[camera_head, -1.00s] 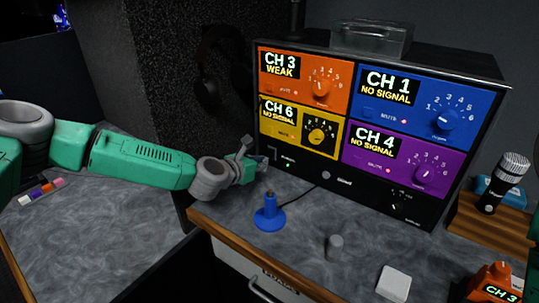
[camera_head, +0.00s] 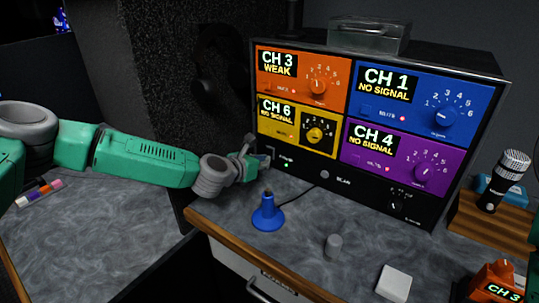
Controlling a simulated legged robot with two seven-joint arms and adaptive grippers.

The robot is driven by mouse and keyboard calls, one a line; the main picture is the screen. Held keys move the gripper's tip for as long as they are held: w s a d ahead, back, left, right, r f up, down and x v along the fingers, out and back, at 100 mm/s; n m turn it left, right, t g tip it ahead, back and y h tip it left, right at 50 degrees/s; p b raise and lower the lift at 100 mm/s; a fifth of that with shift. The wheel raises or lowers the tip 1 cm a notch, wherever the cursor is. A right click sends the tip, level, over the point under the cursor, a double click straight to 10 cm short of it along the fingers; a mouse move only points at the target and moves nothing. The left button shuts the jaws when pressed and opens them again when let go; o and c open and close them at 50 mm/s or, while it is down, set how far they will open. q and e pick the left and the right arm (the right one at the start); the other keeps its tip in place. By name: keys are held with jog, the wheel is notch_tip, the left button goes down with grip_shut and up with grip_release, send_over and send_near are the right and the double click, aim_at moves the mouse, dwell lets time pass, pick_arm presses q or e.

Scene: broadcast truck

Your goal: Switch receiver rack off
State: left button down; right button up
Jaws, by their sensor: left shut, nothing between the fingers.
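The receiver rack (camera_head: 341,179) is a black box with four lit channel panels: orange CH 3 WEAK (camera_head: 338,72), blue CH 1 NO SIGNAL (camera_head: 473,97), yellow CH 6 NO SIGNAL (camera_head: 331,150) and purple CH 4 NO SIGNAL (camera_head: 446,157). A small green light (camera_head: 286,165) glows near the POWER label at its lower left. My left gripper (camera_head: 259,160) is shut and empty at the rack's lower-left front corner, by the power area. It hides the switch there; I cannot tell whether they touch. My right gripper is not in view.
A blue cone-shaped stand (camera_head: 267,214) stands close in front of the rack's left side. A grey knob (camera_head: 333,246) and a white block (camera_head: 394,283) lie nearer the counter edge. A microphone (camera_head: 504,180) stands on a wooden block at right, behind an orange CH 3 pack (camera_head: 492,283).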

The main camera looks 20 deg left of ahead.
pick_arm(q)
jog(key=shift+w, duration=0.15)
jog(key=shift+w+a+f+b, duration=0.15)
jog(key=shift+w+f+b, duration=0.05)
jog(key=shift+b, duration=0.1)
jog(key=shift+w, duration=0.1)
jog(key=shift+s+r, duration=0.3)
jog(key=shift+s, duration=0.35)
jog(key=shift+p+v, duration=0.6)
jog(key=shift+v, duration=2.2)
jog(key=shift+a, duration=0.1)
